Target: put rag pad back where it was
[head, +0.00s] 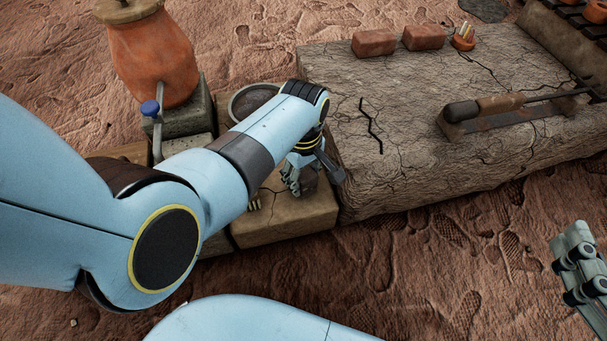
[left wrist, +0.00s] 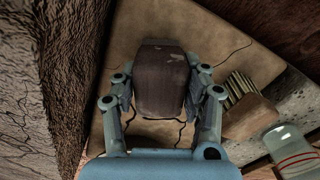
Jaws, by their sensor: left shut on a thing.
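The rag pad (left wrist: 160,82) is a dark brown block with a few pale marks on its top. In the left wrist view it sits between both fingers of my left gripper (left wrist: 162,90), which is shut on it. It is over a tan cracked slab (left wrist: 225,45); whether it touches the slab is unclear. In the head view my left gripper (head: 309,178) is low over the same slab (head: 290,222), just left of the big cracked block, and mostly hides the pad. My right gripper (head: 580,265) is at the lower right, away from everything; its jaw opening is unclear.
A wooden brush (left wrist: 250,115) lies right of the pad, near a glass jar (left wrist: 290,148). A dark bowl (head: 250,100) is behind my left arm. An orange urn (head: 155,55) stands at back left. The cracked block (head: 400,100) holds bricks (head: 374,43) and a long-handled tool (head: 500,103).

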